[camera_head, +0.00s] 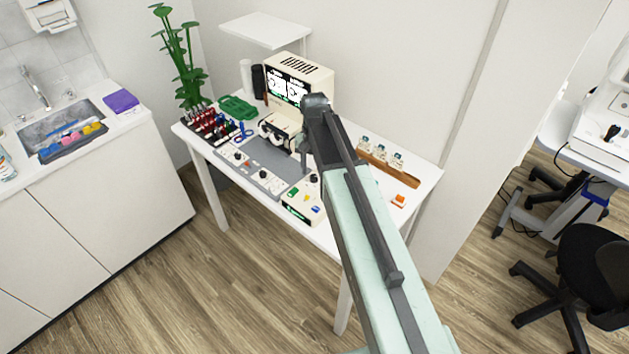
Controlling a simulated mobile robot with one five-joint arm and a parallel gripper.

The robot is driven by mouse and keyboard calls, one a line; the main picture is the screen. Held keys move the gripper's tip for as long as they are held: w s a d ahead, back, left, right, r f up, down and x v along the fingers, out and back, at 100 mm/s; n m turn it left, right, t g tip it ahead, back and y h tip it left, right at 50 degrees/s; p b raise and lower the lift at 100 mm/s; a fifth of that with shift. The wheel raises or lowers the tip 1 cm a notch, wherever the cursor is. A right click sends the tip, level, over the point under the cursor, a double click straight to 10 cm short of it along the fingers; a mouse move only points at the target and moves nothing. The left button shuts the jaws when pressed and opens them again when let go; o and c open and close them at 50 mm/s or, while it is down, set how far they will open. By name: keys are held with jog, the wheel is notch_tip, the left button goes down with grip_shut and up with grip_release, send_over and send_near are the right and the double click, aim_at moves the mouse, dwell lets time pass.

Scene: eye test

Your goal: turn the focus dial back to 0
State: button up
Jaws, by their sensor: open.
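My gripper (304,147) is open, pointing down above the table behind the cream box, apart from the dials as far as I can see. My arm hides part of the table.
A rack of coloured tools (211,124) and a green tray (237,107) are at the left. A wooden tray (388,172) and an orange item (398,201) lie to the right of my arm.

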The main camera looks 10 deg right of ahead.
aim_at(314, 178)
notch_tip(314, 178, down, 3)
jog(key=shift+a+r+b, duration=0.1)
jog(key=shift+b, duration=0.55)
jog(key=shift+r, duration=0.15)
